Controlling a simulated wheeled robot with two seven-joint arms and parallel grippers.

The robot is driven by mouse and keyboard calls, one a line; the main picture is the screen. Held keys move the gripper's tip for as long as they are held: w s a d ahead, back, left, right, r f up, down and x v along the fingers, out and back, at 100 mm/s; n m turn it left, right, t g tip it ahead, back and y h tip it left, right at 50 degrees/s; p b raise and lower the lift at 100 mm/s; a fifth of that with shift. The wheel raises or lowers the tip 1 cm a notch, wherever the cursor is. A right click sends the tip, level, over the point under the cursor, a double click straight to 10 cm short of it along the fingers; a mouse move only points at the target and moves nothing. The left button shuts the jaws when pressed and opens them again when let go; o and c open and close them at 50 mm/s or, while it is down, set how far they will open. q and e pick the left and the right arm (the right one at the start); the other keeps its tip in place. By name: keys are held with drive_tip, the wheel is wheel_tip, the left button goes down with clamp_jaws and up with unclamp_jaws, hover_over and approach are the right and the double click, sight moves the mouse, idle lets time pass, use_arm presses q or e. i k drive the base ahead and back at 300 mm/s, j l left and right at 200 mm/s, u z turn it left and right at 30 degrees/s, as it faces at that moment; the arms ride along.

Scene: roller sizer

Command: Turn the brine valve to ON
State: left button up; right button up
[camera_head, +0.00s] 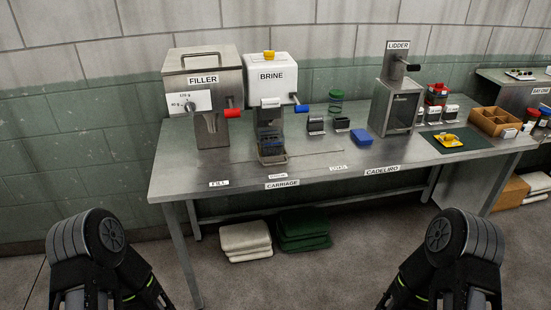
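The brine machine (269,78) is a white box labelled BRINE on a dark stand, at the back of the steel table (210,193). A lever with a blue handle (301,108) sticks out at its right side and looks like the brine valve; its ON and OFF marks are too small to read. A yellow cap sits on top. My two arms show at the lower left and lower right, in front of the table and well apart from the machine. Neither gripper's fingers can be seen.
The filler (203,110), with a red-handled lever (233,113), stands close to the left of the brine machine. The table's front middle is mostly clear.

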sight(267, 55)
drive_tip(key=i+j, duration=0.25)
drive_tip(key=i, duration=0.15)
drive_tip(key=i+j+z, duration=0.1)
drive_tip(key=i, duration=0.3)
drive_tip(key=j, duration=0.1)
